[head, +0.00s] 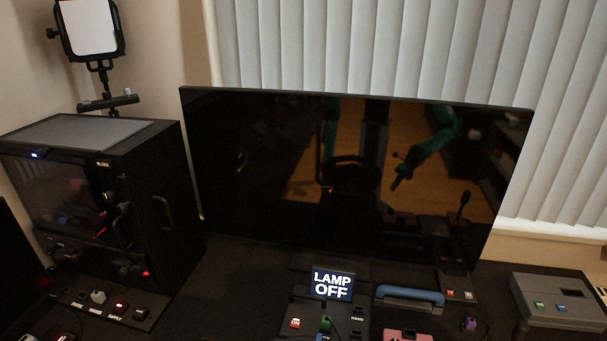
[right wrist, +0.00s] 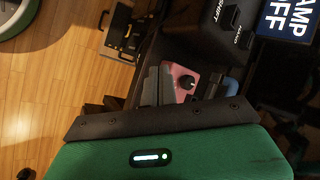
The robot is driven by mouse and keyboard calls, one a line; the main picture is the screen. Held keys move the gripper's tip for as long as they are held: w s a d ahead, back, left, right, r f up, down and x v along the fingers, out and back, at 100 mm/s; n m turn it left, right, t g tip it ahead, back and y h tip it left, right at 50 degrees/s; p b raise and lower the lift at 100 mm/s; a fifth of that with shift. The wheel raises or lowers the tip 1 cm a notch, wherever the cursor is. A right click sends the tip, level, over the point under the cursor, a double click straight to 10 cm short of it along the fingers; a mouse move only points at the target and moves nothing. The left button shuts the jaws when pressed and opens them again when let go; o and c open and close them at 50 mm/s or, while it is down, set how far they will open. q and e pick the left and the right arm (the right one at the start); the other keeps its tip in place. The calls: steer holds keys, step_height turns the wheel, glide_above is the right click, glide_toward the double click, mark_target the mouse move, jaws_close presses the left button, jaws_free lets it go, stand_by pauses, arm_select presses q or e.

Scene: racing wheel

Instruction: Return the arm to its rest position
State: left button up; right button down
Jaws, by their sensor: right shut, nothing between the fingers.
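My right gripper (right wrist: 158,82) shows in the right wrist view as two grey fingers side by side, shut with nothing between them. Behind the fingers is a pink box with a black knob (right wrist: 187,82). My green wrist housing fills the bottom of that view. Neither gripper shows directly in the head view. A green arm shows only as a reflection in the dark monitor (head: 260,170). My left gripper is in neither view.
A lit "LAMP OFF" sign (head: 332,285) stands before the monitor. A blue handle (head: 410,295) is to its right, and a grey box (head: 558,302) at far right. A black cabinet (head: 165,200) stands left, beneath a lamp panel (head: 90,27). Wooden floor (right wrist: 60,75) is open at left in the wrist view.

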steer(key=s+a+r+n+g+h, duration=0.1)
steer(key=s+a+r+n, duration=0.15)
steer(key=s+n, duration=0.2)
steer(key=s+a+r+n, duration=0.1)
steer(key=s+a+n, duration=0.25)
steer(key=s, duration=0.25)
steer(key=s+d+r+n+g+h, duration=0.25)
steer(key=s+r+n, duration=0.35)
steer(key=s, duration=0.5)
step_height(320, 180, down, 34)
steer(key=r+n, duration=0.1)
steer(key=s+d+f, duration=0.2)
steer(key=s+f, duration=0.7)
steer(key=s+d+f+g+h, duration=0.1)
steer(key=s+d+f, duration=0.1)
steer(key=s+f, duration=0.8)
steer(key=shift+b, duration=0.4)
steer(key=shift+s+f+g, duration=0.1)
steer(key=shift+g, duration=0.15)
